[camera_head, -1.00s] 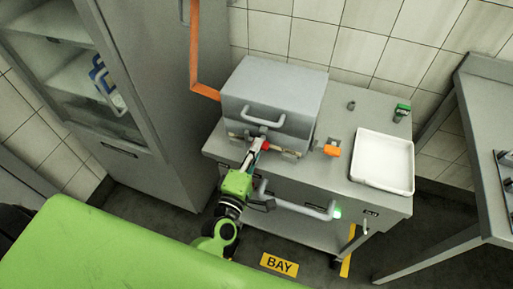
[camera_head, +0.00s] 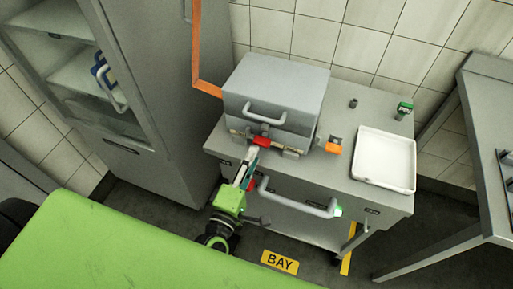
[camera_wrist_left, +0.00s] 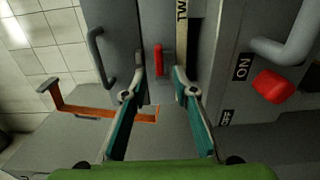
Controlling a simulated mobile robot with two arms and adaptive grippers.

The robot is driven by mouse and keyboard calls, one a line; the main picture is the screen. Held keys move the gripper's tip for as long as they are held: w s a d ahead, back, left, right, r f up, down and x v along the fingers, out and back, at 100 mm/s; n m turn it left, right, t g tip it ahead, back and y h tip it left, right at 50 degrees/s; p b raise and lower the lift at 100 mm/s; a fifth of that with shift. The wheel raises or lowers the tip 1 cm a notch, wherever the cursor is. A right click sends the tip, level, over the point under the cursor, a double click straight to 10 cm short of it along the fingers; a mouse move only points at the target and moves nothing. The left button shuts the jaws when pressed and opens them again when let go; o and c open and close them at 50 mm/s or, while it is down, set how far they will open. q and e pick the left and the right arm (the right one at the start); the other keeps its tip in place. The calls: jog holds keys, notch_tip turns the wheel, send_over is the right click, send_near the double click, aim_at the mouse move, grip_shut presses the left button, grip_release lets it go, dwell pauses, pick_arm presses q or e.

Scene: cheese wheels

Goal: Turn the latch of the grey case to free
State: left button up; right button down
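The grey case (camera_head: 275,90) sits on the cart top with a bar handle on its front. Its red latch (camera_head: 262,141) is low on the front face, lying roughly level along the case edge. In the left wrist view the latch (camera_wrist_left: 158,61) shows between and beyond the fingertips. My left gripper (camera_head: 250,156) is just in front of and below the latch, apart from it. In the left wrist view the gripper (camera_wrist_left: 158,84) is open and empty. My right gripper is not in view.
A red knob (camera_wrist_left: 272,85) with an ON label sits beside the cart's bar handle (camera_head: 295,200). An orange block (camera_head: 333,148) and a white tray (camera_head: 384,160) are right of the case. A tall cabinet (camera_head: 150,85) stands close on the left.

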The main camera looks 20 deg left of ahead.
pick_arm(q)
jog(key=s, duration=0.6)
jog(key=shift+s, duration=0.4)
jog(key=shift+a, duration=0.1)
jog(key=s+f+m+g+h, duration=0.1)
jog(key=s+f+m+g, duration=0.2)
jog(key=f, duration=0.7)
jog(key=s+f+m+g, duration=0.2)
jog(key=f+m, duration=0.2)
jog(key=f, duration=0.6)
jog(key=s+f+m+g+h, duration=0.1)
jog(key=s+f+m+g, duration=0.2)
jog(key=f, duration=0.7)
jog(key=s+a+f+m+g+y, duration=0.1)
jog(key=s+a+f+m+g, duration=0.2)
jog(key=s+f, duration=0.6)
jog(key=s+a+f+m+g+y, duration=0.1)
jog(key=s+a+f+m+g, duration=0.3)
jog(key=s+f, duration=0.6)
jog(key=s+m+g, duration=0.2)
jog(key=s+m, duration=0.1)
jog(key=s, duration=0.1)
jog(key=shift+a+y, duration=0.3)
jog(key=shift+f, duration=0.1)
